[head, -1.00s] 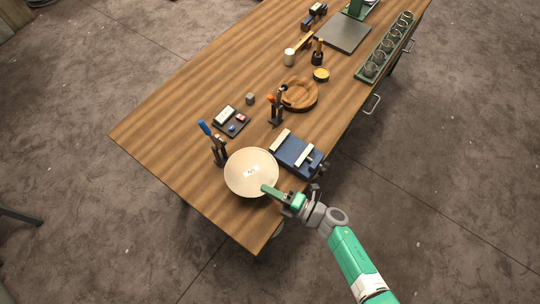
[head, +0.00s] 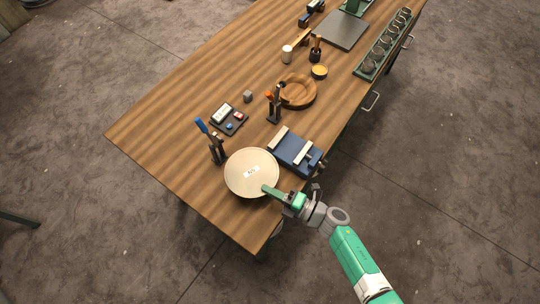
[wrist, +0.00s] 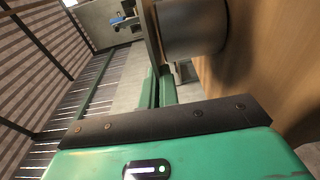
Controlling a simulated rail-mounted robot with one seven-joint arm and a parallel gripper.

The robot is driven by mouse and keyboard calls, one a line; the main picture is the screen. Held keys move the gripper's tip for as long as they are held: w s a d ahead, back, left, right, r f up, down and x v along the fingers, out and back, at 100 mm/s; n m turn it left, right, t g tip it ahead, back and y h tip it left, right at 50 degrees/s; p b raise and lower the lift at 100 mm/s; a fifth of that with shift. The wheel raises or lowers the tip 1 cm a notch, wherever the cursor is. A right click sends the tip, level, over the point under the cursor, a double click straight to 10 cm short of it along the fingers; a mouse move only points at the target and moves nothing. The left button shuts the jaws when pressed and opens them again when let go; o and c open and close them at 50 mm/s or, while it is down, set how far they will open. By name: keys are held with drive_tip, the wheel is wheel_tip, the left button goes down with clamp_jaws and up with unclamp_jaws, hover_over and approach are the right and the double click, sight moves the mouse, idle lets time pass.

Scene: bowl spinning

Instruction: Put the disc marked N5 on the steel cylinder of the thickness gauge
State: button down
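The disc marked N5 (head: 238,182) is a wide, pale round plate with a white label, lying about level at the table's near end. My gripper (head: 271,190) is at its lower right rim, with one green finger over the top. In the wrist view my fingers (wrist: 159,90) are close together on the disc's edge (wrist: 149,35), which shows as a thin strip. A grey steel cylinder (wrist: 190,28) is right against or very close to the disc's underside; I cannot tell if they touch. In the head view the disc hides the cylinder.
A blue device with pale bars (head: 296,152) stands just right of the disc. A blue-tipped clamp (head: 217,150) is close at its upper left. A black tray (head: 229,121), an orange-tipped clamp (head: 274,106) and a wooden bowl (head: 299,92) are farther back. The table's left side is bare.

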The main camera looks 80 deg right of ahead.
drive_tip(key=shift+f+b, duration=0.35)
drive_tip(key=shift+b, duration=0.05)
idle(0.7)
drive_tip(key=c, duration=1.6)
unclamp_jaws()
drive_tip(key=shift+s+a, duration=0.1)
drive_tip(key=s+a, duration=0.2)
drive_tip(key=s, duration=0.1)
drive_tip(key=s+a, duration=0.2)
drive_tip(key=shift+s, duration=0.2)
